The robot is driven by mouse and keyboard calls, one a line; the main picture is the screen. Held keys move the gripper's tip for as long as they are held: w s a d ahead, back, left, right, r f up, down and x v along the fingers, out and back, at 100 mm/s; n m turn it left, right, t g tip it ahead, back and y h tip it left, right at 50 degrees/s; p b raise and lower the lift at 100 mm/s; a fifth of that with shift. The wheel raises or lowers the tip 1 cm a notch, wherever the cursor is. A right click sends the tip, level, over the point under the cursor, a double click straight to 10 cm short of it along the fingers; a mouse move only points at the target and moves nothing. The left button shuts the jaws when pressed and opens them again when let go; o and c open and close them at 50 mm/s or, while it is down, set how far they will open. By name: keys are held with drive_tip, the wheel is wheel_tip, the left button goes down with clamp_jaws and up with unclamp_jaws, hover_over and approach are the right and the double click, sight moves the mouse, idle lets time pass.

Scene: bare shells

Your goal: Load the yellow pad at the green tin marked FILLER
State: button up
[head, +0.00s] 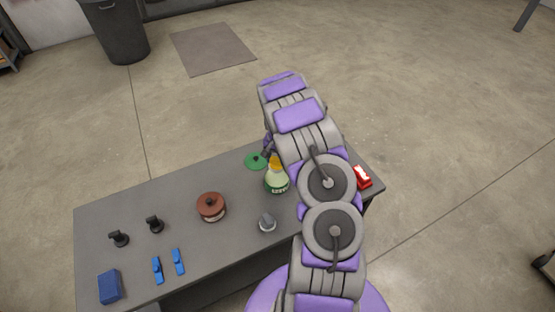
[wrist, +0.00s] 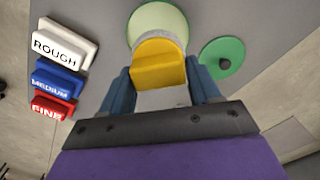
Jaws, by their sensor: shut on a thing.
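My gripper (wrist: 161,88) is shut on the yellow pad (wrist: 158,66), whose pale grey back sits between the blue fingers in the wrist view. The yellow pad also shows in the head view (head: 275,161), at the top of the green tin. The tin (head: 277,184) is pale green with a darker green label, only partly legible. In the wrist view its round pale green top (wrist: 157,17) lies just beyond the pad and is partly covered by it. I cannot tell whether pad and tin touch. A green lid with a dark knob (wrist: 222,58) lies on the table beside the tin.
Blocks marked ROUGH (wrist: 62,45), MEDIUM (wrist: 56,78) and FINE (wrist: 50,106) stand on one side.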

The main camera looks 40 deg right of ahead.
sight(278, 166)
drive_tip(key=shift+s+d+f, duration=0.1)
drive_tip(key=shift+d+f, duration=0.2)
drive_tip(key=shift+f, duration=0.1)
drive_tip(key=shift+a+f+b, duration=0.35)
drive_tip(key=shift+f+b, duration=0.05)
drive_tip(key=shift+f, duration=0.4)
wheel_tip(278, 166, down, 3)
drive_tip(key=shift+r+b, duration=0.2)
drive_tip(key=shift+b, duration=0.25)
drive_tip(key=shift+d+f, duration=0.2)
drive_tip(key=shift+f, duration=0.45)
drive_tip(key=shift+a+r, duration=0.1)
drive_tip(key=shift+a, duration=0.15)
drive_tip(key=shift+d, duration=0.15)
drive_tip(key=shift+f+b, duration=0.4)
drive_tip(key=shift+f, duration=0.05)
